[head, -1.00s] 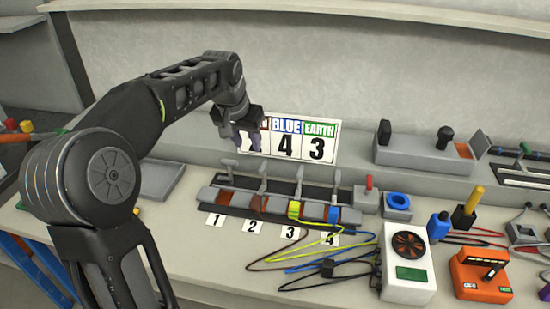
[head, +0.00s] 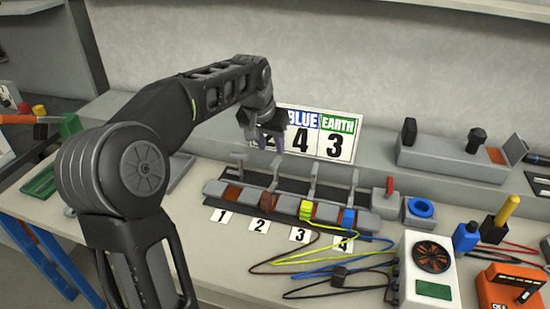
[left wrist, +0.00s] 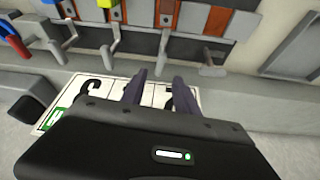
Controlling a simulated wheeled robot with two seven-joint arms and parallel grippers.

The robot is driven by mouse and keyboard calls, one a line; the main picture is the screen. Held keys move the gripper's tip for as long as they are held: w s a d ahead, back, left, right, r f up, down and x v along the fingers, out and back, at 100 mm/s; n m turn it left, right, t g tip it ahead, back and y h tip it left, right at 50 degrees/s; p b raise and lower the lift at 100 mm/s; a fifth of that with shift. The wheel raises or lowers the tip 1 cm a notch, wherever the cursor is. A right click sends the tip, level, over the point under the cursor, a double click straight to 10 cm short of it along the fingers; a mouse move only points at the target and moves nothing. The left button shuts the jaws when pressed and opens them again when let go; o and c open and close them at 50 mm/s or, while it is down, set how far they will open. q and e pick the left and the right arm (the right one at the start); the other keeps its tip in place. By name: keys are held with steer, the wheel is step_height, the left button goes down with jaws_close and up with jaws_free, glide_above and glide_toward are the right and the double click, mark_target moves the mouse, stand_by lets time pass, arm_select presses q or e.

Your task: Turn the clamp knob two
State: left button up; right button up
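A row of clamps (head: 330,212) with grey upright levers stands on the bench, with number cards 1 to 4 in front. Clamp knob two (head: 275,166) is the second lever from the left, behind the card marked 2 (head: 260,225) and a brown block. In the left wrist view the same lever (left wrist: 163,52) is second from the right. My left gripper (head: 270,141) is behind the clamp row, in front of the sign. Its two fingers (left wrist: 159,90) are apart and empty, close to the lever's end; I cannot tell whether they touch it. My right gripper is out of view.
A sign with BLUE and EARTH (head: 320,133) stands behind the clamps, partly hidden by my left gripper. A red-handled switch (head: 389,190) and a blue ring (head: 420,208) are to the right. Cables (head: 330,262) lie in front, beside a white fan box (head: 428,270).

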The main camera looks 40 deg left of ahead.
mark_target(276, 161)
arm_select(q)
steer(key=x, duration=0.7)
steer(key=shift+c, duration=0.2)
jaws_close()
stand_by(0.4)
